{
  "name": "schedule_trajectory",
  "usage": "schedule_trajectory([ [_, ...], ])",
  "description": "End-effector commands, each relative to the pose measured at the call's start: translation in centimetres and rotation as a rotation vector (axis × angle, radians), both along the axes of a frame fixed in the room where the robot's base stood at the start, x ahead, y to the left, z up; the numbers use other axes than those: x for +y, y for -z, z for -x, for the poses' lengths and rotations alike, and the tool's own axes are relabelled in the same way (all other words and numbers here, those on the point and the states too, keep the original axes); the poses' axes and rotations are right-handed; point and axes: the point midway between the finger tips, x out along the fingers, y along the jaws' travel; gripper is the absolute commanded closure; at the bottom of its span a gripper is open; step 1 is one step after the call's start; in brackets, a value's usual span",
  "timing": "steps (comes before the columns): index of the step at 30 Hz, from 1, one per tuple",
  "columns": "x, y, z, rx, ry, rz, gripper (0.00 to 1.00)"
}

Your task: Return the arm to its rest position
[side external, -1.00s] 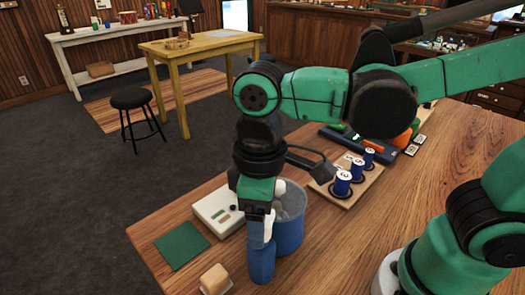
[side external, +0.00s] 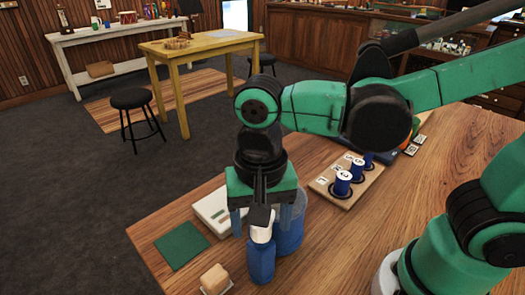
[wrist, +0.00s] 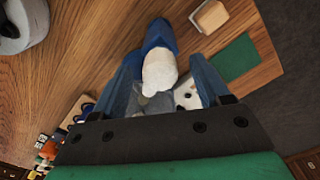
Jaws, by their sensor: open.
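My gripper (side external: 267,218) points down over the near left part of the table, its two blue fingers spread apart. A blue bottle with a white top (side external: 261,262) stands upright just below and in front of it. In the wrist view the white top of the bottle (wrist: 158,70) shows between the open fingers (wrist: 164,62); nothing is clamped. I cannot tell the exact height gap between fingers and bottle.
A blue bin (side external: 291,236) stands right behind the bottle, partly hidden. Nearby are a white box (side external: 212,207), a green mat (side external: 181,246), a wooden block (side external: 215,278) and a board with blue spools (side external: 343,184).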

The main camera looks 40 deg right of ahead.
Motion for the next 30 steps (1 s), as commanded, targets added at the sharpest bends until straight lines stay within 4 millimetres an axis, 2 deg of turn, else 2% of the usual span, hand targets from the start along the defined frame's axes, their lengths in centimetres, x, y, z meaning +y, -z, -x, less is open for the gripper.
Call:
schedule_trajectory([
  [4, 0.0, -0.1, 0.0, -0.001, 0.188, -0.001, 0.31],
  [9, 0.0, -2.7, 0.0, 0.0, 0.177, 0.0, 0.31],
  [16, 0.0, -4.9, 0.0, 0.0, 0.175, 0.0, 0.31],
  [30, 0.0, -5.6, 0.0, 0.0, 0.174, 0.0, 0.31],
])
